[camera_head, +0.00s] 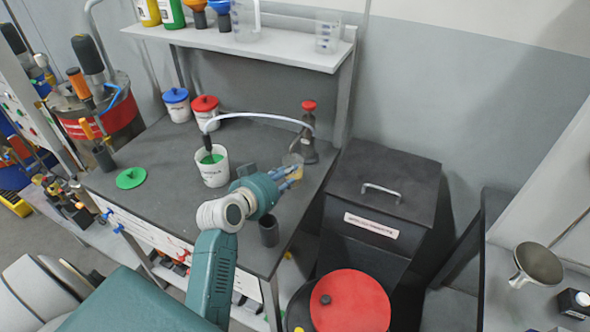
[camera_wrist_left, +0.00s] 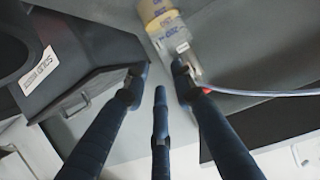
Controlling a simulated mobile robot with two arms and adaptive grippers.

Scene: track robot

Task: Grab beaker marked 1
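A small clear beaker with yellow contents (camera_head: 297,173) is near the right end of the grey workbench, partly hidden by my left gripper. In the left wrist view the beaker (camera_wrist_left: 168,28) lies just beyond the fingertips, with blue markings that I cannot read. My left gripper (camera_head: 284,180) reaches in from the front with its fingers pointing at the beaker. In the wrist view its dark fingers (camera_wrist_left: 158,78) are spread apart with nothing held between them. Whether a finger touches the beaker cannot be told. My right gripper is not in view.
A dark cup (camera_head: 269,231) stands at the front edge. The shelf (camera_head: 250,47) above carries bottles and another clear beaker (camera_head: 327,35). A black bin (camera_head: 380,190) stands right.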

